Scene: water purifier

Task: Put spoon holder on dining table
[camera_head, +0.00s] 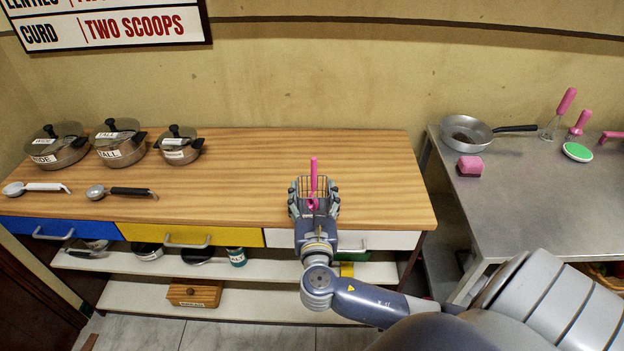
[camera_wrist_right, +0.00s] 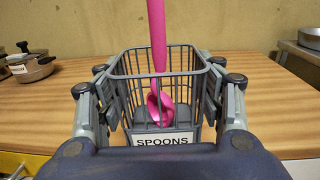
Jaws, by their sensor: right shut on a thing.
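The spoon holder (camera_wrist_right: 186,62) is a grey wire basket with a white "SPOONS" label, and a pink ladle (camera_wrist_right: 158,40) stands in it. My right gripper (camera_wrist_right: 160,105) is shut on the holder, with its fingers on both sides of the basket. In the head view the right gripper (camera_head: 314,200) and the holder (camera_head: 313,182) are over the front right part of a wooden-topped counter (camera_head: 240,160). I cannot tell whether the holder's base touches the wood. The pink ladle's handle (camera_head: 313,170) sticks up. My left gripper is not in view.
Lidded pots (camera_head: 119,145) and two ladles (camera_head: 120,191) occupy the counter's left side. The counter's middle and right are clear. A metal table (camera_head: 520,185) at the right bears a pan (camera_head: 466,131), a pink sponge (camera_head: 470,166) and several pink-handled utensils. Drawers (camera_head: 190,238) line the counter's front.

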